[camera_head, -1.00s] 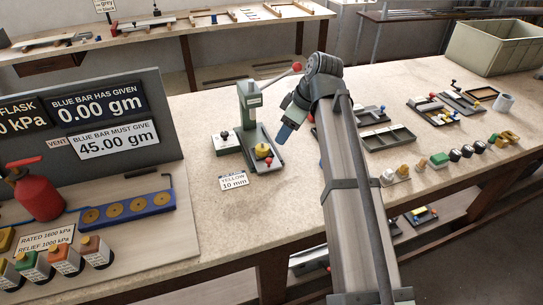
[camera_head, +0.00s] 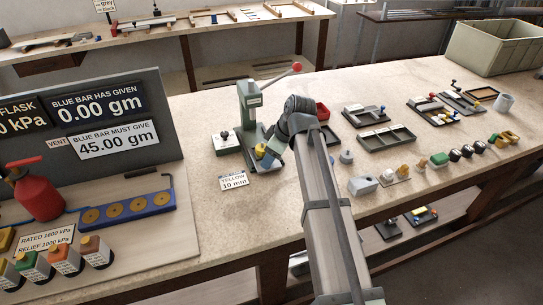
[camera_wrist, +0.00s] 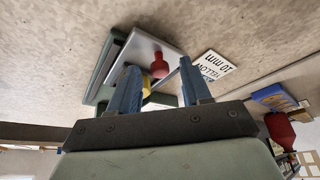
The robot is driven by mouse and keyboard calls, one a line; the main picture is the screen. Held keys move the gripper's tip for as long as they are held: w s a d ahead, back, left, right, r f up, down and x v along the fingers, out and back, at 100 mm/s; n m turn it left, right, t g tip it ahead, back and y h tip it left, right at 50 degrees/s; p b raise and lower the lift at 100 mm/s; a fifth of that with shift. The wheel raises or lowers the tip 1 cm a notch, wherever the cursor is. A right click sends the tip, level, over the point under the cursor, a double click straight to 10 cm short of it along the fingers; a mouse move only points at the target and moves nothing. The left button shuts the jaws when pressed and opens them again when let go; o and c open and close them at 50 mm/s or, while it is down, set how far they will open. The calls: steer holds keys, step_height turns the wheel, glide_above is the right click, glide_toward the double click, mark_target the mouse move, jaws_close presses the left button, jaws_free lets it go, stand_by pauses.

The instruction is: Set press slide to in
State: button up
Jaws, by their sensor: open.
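The press is a green upright column (camera_head: 250,113) on a base, with a lever ending in a red ball (camera_head: 296,67). Its slide shows in the wrist view as a pale metal plate (camera_wrist: 150,47) on a green base. A red knob (camera_wrist: 159,67) stands on the plate, with a yellow piece (camera_wrist: 146,88) close to it. My gripper (camera_wrist: 159,66) is open, and the knob appears between its blue fingers; I cannot tell whether they touch it. In the head view my gripper (camera_head: 271,153) is at the front right of the press and hides most of the slide.
A "YELLOW 10 mm" card (camera_head: 234,181) lies in front of the press. A small block with knobs (camera_head: 226,143) is at its left.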

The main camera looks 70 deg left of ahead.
steer(key=shift+c, duration=0.5)
jaws_close()
